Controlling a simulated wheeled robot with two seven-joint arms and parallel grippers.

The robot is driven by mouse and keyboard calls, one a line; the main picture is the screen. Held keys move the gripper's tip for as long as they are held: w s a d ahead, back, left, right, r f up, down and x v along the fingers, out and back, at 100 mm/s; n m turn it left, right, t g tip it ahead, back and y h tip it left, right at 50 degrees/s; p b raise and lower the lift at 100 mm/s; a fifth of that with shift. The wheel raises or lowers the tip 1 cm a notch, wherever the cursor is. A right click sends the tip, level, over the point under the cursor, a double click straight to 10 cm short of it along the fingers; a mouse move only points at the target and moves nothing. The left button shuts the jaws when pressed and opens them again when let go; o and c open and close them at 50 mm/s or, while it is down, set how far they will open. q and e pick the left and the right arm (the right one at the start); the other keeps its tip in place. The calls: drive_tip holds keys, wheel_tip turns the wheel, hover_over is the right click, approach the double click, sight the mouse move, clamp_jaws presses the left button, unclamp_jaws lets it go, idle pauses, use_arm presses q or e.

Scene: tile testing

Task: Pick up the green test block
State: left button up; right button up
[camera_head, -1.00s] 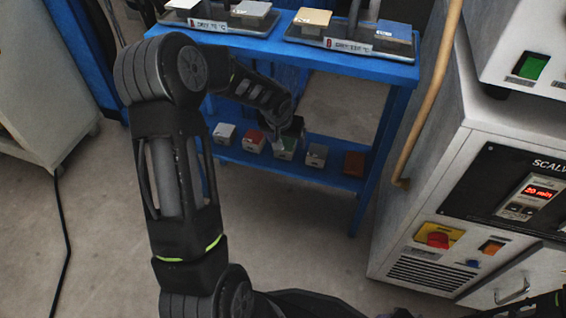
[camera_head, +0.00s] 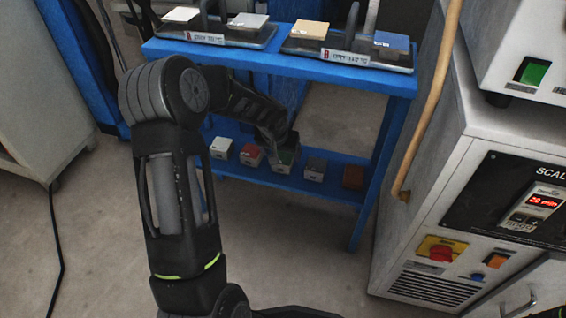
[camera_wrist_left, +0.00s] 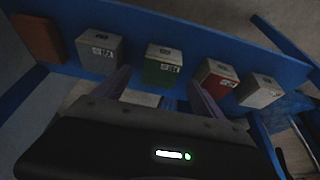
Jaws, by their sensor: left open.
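The green test block (camera_head: 284,160) stands on the lower blue shelf (camera_head: 330,187), in a row between a red block and a grey block. In the left wrist view the green block (camera_wrist_left: 163,65) stands just beyond and between the two fingers. My left gripper (camera_head: 287,146) is over the green block and hides part of it. In the left wrist view my left gripper (camera_wrist_left: 160,88) is open, with nothing between its fingers. I cannot tell whether a finger touches the block. My right gripper is not in view.
The red block (camera_head: 251,154) and grey block (camera_head: 315,168) flank it closely. A white block (camera_head: 221,147) and a brown block (camera_head: 353,177) stand at the row's ends. The upper blue shelf (camera_head: 290,58) carries trays above my gripper. A grey machine (camera_head: 440,190) stands at right.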

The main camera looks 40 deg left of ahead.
sight(283, 158)
use_arm(q)
drive_tip(key=b+x, duration=0.2)
drive_tip(key=x, duration=0.2)
drive_tip(key=shift+f+b, duration=0.15)
drive_tip(key=shift+b, duration=0.15)
drive_tip(key=shift+w+a+f, duration=0.15)
drive_tip(key=shift+w+f, duration=0.1)
drive_tip(key=shift+f, duration=0.2)
drive_tip(key=shift+r, duration=0.1)
clamp_jaws()
idle(0.5)
